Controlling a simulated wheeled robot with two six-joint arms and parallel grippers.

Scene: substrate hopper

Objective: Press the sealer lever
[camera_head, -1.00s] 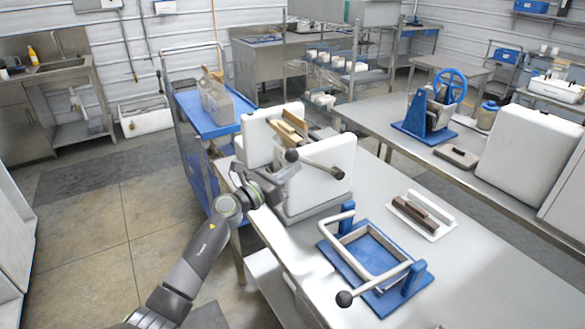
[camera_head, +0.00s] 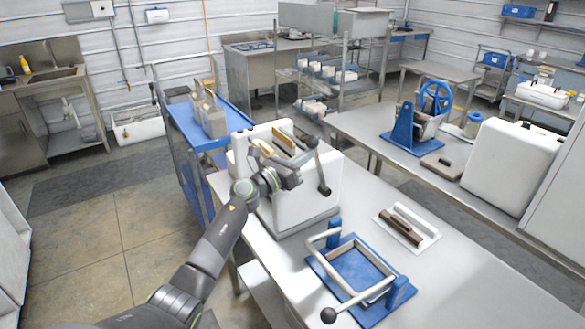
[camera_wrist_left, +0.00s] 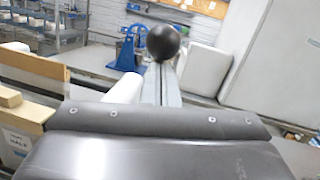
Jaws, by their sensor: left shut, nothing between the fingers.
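The white sealer body (camera_head: 295,212) stands on the near steel table. Its lever (camera_head: 318,168) is on the side facing right, steeply upright, with a black ball knob (camera_head: 310,141) at its upper end. My left gripper (camera_head: 295,178) is shut and empty, just left of the lever. I cannot tell whether it touches it. In the left wrist view the black knob (camera_wrist_left: 163,42) shows large ahead, beyond the dark gripper housing; the fingertips are hidden there. My right gripper is not in view.
A blue frame press (camera_head: 355,270) with its own black knob stands in front on the table. A white tray (camera_head: 425,238) with brown bars lies to its right. A blue cart (camera_head: 195,135) stands behind left. The table's right front is clear.

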